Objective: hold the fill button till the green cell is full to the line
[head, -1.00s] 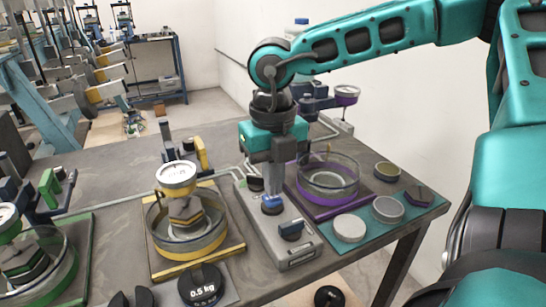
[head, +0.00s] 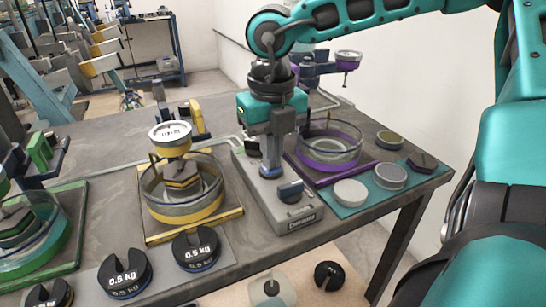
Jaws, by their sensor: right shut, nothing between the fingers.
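The green cell (head: 52,243) is a clear round vessel on a green-edged base at the left, cut off by the frame edge. A weighted piston stands in it, with greenish liquid low around it. Its level against any line is too unclear to tell. My left gripper is out of view.
A yellow cell (head: 182,213) stands left of the box and a purple cell (head: 330,152) behind it to the right. Several black weights (head: 196,248) line the front; discs lie on a teal mat (head: 345,207).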

